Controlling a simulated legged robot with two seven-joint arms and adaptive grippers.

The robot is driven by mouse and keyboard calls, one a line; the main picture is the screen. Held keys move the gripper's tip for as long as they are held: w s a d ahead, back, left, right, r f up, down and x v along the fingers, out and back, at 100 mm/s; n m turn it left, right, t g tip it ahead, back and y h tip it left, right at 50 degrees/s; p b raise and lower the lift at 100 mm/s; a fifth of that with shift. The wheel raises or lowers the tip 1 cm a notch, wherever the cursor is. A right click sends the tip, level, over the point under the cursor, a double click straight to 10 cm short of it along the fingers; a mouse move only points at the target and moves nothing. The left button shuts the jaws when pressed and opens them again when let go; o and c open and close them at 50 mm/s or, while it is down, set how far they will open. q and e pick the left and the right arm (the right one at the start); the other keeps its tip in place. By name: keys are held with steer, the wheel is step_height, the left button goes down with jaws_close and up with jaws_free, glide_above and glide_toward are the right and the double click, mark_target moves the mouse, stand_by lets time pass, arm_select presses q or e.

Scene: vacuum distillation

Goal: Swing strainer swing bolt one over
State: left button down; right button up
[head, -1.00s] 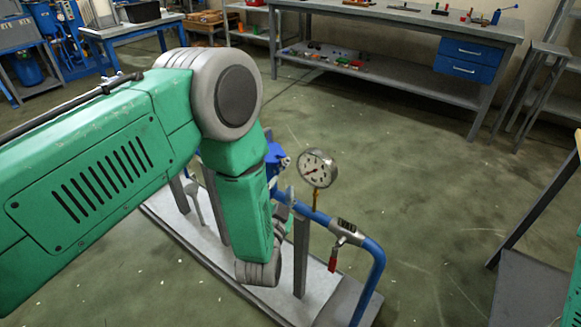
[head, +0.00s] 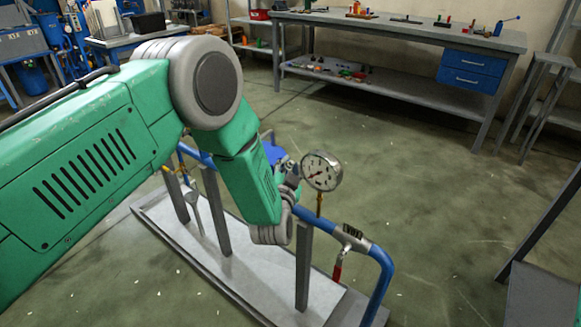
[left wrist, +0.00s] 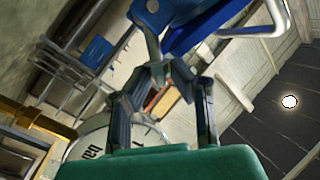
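The blue strainer (head: 273,151) sits on the blue pipe line, partly hidden behind my left arm in the head view. Its blue body (left wrist: 185,20) also shows at the top of the left wrist view. My left gripper (head: 291,182) is beside the strainer, just left of the pressure gauge. In the left wrist view, the left gripper's fingertips (left wrist: 160,74) come close together just under a blue-grey lug (left wrist: 151,35), which may be a swing bolt. I cannot tell whether they hold it. My right gripper is out of view.
The pressure gauge (head: 321,171) stands close right of the left gripper. The blue pipe (head: 378,262) has a valve with a red handle (head: 338,270). Grey posts (head: 303,265) rise from the pale skid (head: 240,278). A workbench (head: 400,29) stands behind, with open floor between.

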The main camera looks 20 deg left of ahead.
mark_target(279, 157)
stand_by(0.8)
arm_select(q)
steer(key=a+n+p, duration=0.1)
steer(key=r+n+g+p, duration=0.1)
steer(key=n+p, duration=0.1)
steer(key=a+n+g+h+p, duration=0.1)
steer(key=shift+w+a+r+n, duration=0.2)
steer(key=shift+w+a+n, duration=0.1)
steer(key=shift+w, duration=0.1)
steer(key=shift+w+a+n+g+p, duration=0.15)
steer(key=shift+a+n+g+p, duration=0.2)
steer(key=shift+n+g+p, duration=0.15)
steer(key=shift+h, duration=0.3)
steer(key=shift+f, duration=0.1)
steer(key=c, duration=1.6)
jaws_free()
steer(key=shift+a, duration=0.1)
steer(key=shift+c, duration=0.2)
